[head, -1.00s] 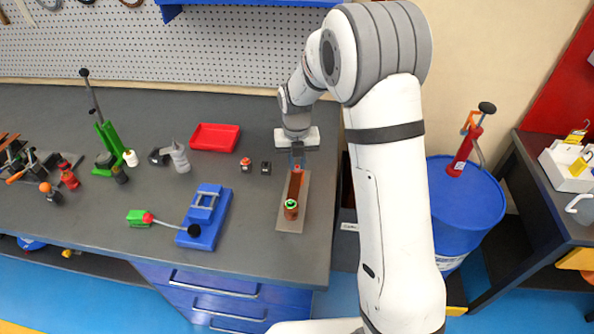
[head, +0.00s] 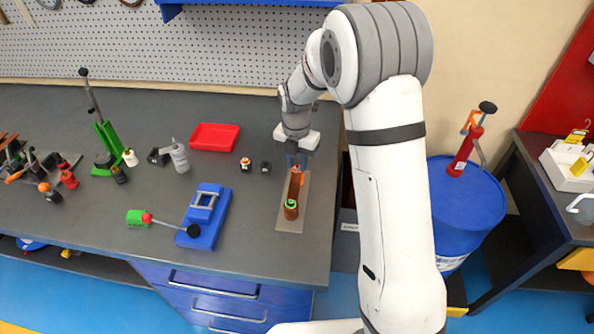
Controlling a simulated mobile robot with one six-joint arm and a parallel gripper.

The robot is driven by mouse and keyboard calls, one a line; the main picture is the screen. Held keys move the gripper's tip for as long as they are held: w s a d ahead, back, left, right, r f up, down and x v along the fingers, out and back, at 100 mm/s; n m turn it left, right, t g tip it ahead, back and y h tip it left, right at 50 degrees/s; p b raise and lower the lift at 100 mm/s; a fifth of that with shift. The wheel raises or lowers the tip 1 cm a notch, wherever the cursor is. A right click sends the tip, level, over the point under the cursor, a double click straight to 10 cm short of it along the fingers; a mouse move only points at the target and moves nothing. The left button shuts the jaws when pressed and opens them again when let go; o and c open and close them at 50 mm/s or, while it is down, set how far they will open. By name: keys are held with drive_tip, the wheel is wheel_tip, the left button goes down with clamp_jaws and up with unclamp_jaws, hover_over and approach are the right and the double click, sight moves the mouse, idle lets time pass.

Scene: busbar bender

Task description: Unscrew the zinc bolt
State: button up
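My gripper (head: 296,161) points down over the far end of a copper-coloured bar assembly (head: 296,186) at the right side of the workbench. Its fingertips are at or just above a small reddish part at that end; I cannot tell whether they touch it. The fingers are too small to show whether they are open or shut. The near end of the assembly has a copper-brown round post with a green ring on top (head: 291,204). The assembly stands on a flat grey-brown plate (head: 290,226). I cannot make out the zinc bolt; it may be hidden at the gripper.
A red tray (head: 215,137), two small dark blocks (head: 266,167) and a blue bending device (head: 207,217) with a lever are left of the plate. A green press (head: 107,140) and several tools stand farther left. A blue drum (head: 465,215) stands right of the bench.

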drive_tip(key=m, duration=0.5)
drive_tip(key=shift+m, duration=0.3)
drive_tip(key=m+b, duration=0.1)
drive_tip(key=m, duration=0.3)
drive_tip(key=shift+m, duration=0.9)
drive_tip(key=shift+w+m, duration=0.1)
drive_tip(key=shift+m, duration=1.1)
drive_tip(key=m, duration=0.3)
